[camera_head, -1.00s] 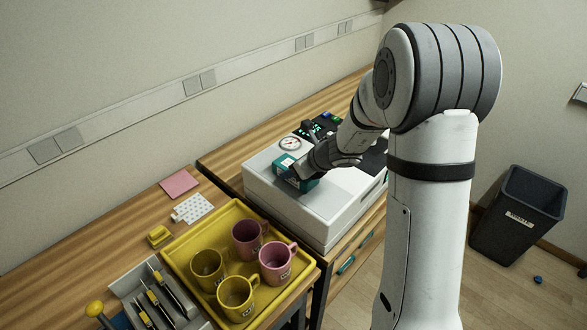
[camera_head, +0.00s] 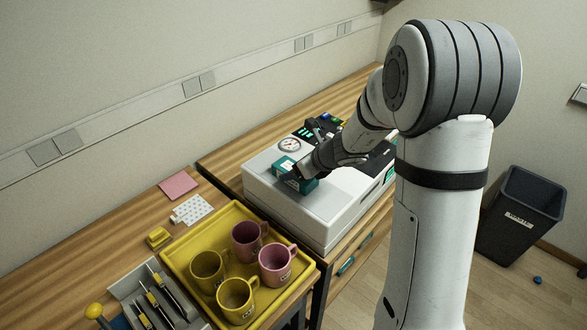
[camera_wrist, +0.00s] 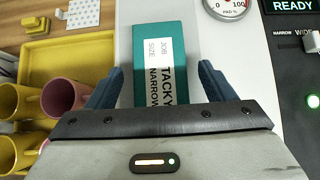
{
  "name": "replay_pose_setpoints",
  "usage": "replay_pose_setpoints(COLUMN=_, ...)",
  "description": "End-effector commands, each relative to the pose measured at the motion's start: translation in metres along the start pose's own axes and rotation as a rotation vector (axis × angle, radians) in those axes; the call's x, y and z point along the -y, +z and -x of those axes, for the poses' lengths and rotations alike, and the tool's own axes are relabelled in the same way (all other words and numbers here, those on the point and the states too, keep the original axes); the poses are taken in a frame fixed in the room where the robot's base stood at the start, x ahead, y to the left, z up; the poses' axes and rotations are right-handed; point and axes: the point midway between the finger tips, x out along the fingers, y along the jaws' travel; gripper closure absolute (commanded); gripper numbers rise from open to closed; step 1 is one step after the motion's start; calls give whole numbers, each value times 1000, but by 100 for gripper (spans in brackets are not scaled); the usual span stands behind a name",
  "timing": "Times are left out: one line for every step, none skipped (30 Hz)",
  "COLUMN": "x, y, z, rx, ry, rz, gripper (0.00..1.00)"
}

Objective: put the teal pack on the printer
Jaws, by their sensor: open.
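The teal pack (camera_head: 296,177) rests on the light top of the printer (camera_head: 318,211), toward its left part and close to the round gauge. In the wrist view the teal pack (camera_wrist: 158,70) shows its white label and the words TACKY and NARROW. My gripper (camera_wrist: 155,85) is open, with one dark finger on each side of the pack and a gap showing beside it. In the head view my gripper (camera_head: 300,176) is at the pack, and my wrist partly hides the printer's top. The pack's lower end is hidden behind the gripper body in the wrist view.
A yellow tray (camera_head: 189,235) with pink and yellow mugs stands left of the printer. A gauge (camera_wrist: 229,5) and a READY display (camera_wrist: 291,6) lie to the pack's right. A grey cutlery-like holder (camera_head: 122,290) stands at front left. A dark bin (camera_head: 517,215) is on the floor.

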Motion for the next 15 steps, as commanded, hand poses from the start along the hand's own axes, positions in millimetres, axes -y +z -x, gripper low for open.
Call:
replay_pose_setpoints(x=1, y=1, z=13, rx=2, ry=-4, rz=0, gripper=24)
replay_pose_setpoints(x=1, y=1, z=21, rx=2, ry=-5, rz=1, gripper=24)
replay_pose_setpoints(x=1, y=1, z=30, rx=2, ry=-5, rz=1, gripper=24)
replay_pose_setpoints(x=1, y=1, z=37, rx=3, ry=-5, rz=1, gripper=24)
replay_pose_setpoints(x=1, y=1, z=44, rx=2, ry=-4, rz=1, gripper=24)
replay_pose_setpoints(x=1, y=1, z=52, rx=2, ry=-5, rz=2, gripper=24)
replay_pose_setpoints(x=1, y=1, z=58, rx=2, ry=-5, rz=0, gripper=24)
replay_pose_setpoints(x=1, y=1, z=64, rx=2, ry=-4, rz=1, gripper=24)
replay_pose_setpoints(x=1, y=1, z=71, rx=2, ry=-3, rz=0, gripper=24)
replay_pose_setpoints(x=0, y=1, z=76, rx=1, ry=-3, rz=1, gripper=24)
replay_pose_setpoints(x=0, y=0, z=81, rx=1, ry=-3, rz=1, gripper=24)
replay_pose_setpoints(x=0, y=0, z=86, rx=1, ry=-2, rz=0, gripper=24)
replay_pose_setpoints(x=0, y=0, z=89, rx=1, ry=-2, rz=0, gripper=24)
replay_pose_setpoints(x=0, y=0, z=92, rx=1, ry=-1, rz=1, gripper=24)
replay_pose_setpoints(x=0, y=0, z=95, rx=0, ry=-1, rz=2, gripper=24)
